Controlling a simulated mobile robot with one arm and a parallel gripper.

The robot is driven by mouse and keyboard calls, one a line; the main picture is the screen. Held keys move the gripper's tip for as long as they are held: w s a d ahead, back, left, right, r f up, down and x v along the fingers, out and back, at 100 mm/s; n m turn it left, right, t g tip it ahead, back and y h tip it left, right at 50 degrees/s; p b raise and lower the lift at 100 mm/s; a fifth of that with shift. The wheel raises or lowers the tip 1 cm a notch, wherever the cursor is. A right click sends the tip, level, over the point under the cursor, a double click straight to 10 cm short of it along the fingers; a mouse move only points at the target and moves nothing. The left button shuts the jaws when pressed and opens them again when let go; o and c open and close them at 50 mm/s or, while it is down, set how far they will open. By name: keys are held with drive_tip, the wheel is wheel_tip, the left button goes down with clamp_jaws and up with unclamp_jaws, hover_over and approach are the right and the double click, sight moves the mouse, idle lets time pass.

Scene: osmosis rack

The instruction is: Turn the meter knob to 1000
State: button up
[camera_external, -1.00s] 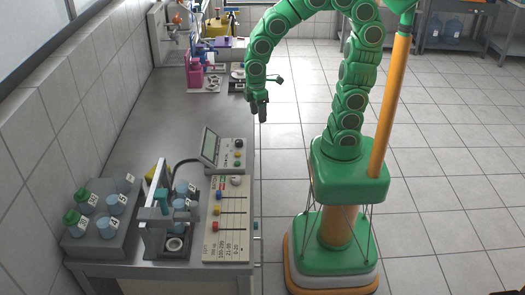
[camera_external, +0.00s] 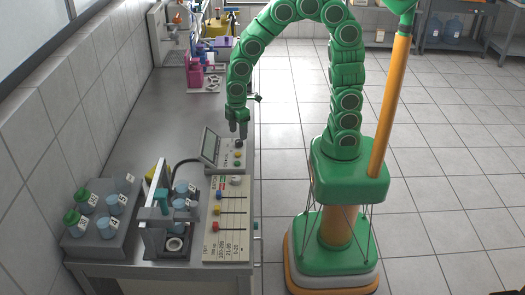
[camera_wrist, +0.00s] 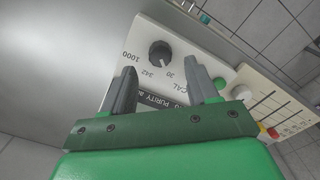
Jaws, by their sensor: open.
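The meter is a light grey box (camera_external: 226,165) with a tilted display, on the bench's right edge. In the wrist view its panel (camera_wrist: 205,60) carries a black round knob (camera_wrist: 160,55). The marks 1000, 342 and 30 are printed around the knob, with 1000 on its left and 30 on its right in this view. I cannot tell surely which mark the knob points at. My gripper (camera_wrist: 160,68) is open, its two grey fingers apart, with the knob between and just beyond the tips. In the outside view my gripper (camera_external: 237,132) points down above the meter's far right part.
A panel with coloured sliders (camera_external: 229,215) lies in front of the meter. A grey stand with blue cups (camera_external: 158,215) and a rack with green-capped bottles (camera_external: 103,225) stand to its left. A black cable runs left from the meter. The bench behind the meter is largely clear.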

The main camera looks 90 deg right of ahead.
sight(239, 141)
drive_tip(key=shift+f, duration=2.1)
drive_tip(key=c, duration=1)
drive_tip(key=shift+c, duration=0.2)
